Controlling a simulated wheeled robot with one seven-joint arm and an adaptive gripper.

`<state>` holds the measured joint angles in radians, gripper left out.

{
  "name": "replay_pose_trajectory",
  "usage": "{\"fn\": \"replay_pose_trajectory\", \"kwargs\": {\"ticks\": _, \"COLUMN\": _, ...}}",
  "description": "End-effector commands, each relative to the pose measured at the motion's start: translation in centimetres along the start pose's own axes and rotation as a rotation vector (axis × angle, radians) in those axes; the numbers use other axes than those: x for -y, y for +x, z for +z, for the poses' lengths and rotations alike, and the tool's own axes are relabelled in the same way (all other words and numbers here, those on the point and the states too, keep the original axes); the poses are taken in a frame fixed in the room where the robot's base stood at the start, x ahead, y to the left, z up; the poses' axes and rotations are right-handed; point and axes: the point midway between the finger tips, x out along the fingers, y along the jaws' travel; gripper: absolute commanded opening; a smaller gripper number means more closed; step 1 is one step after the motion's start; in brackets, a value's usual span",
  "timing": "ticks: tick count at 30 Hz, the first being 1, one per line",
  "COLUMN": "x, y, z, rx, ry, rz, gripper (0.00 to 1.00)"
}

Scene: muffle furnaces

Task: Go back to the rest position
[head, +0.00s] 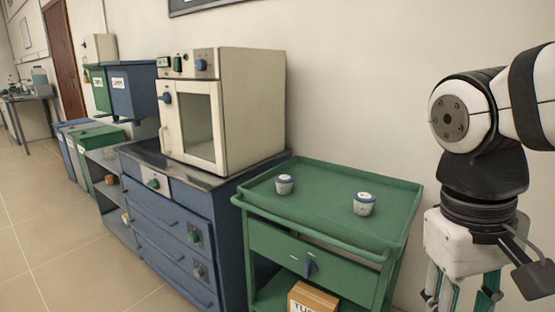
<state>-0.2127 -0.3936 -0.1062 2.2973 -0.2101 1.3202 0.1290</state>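My arm hangs down at the right edge of the head view, with my gripper (464,292) at its lower end. The finger links show apart, but the frame's bottom edge cuts off the fingertips, so what is between them is hidden. My gripper is to the right of the green cart (320,199).
The blue drawer cabinet (168,218) stands left of the cart. A cardboard box (312,298) is on the cart's lower shelf. Bins (97,136) and a far table (29,98) are at the left. The tiled floor (45,215) at front left is clear.

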Motion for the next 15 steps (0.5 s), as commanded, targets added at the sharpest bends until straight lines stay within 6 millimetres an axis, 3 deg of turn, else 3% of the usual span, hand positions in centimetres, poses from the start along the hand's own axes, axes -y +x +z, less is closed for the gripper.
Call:
{"fn": "replay_pose_trajectory", "kwargs": {"ticks": 1, "x": 0.1, "y": 0.2, "z": 1.7, "rx": -0.019, "ry": 0.014, "rz": -0.027, "gripper": 0.36}}
{"fn": "replay_pose_trajectory", "kwargs": {"ticks": 6, "x": 1.2, "y": 1.2, "z": 5.6, "rx": -0.061, "ry": 0.039, "rz": -0.093, "gripper": 0.36}}
{"fn": "replay_pose_trajectory", "kwargs": {"ticks": 15, "x": 3.1, "y": 3.3, "z": 9.8, "rx": -0.122, "ry": 0.073, "rz": -0.157, "gripper": 0.36}}
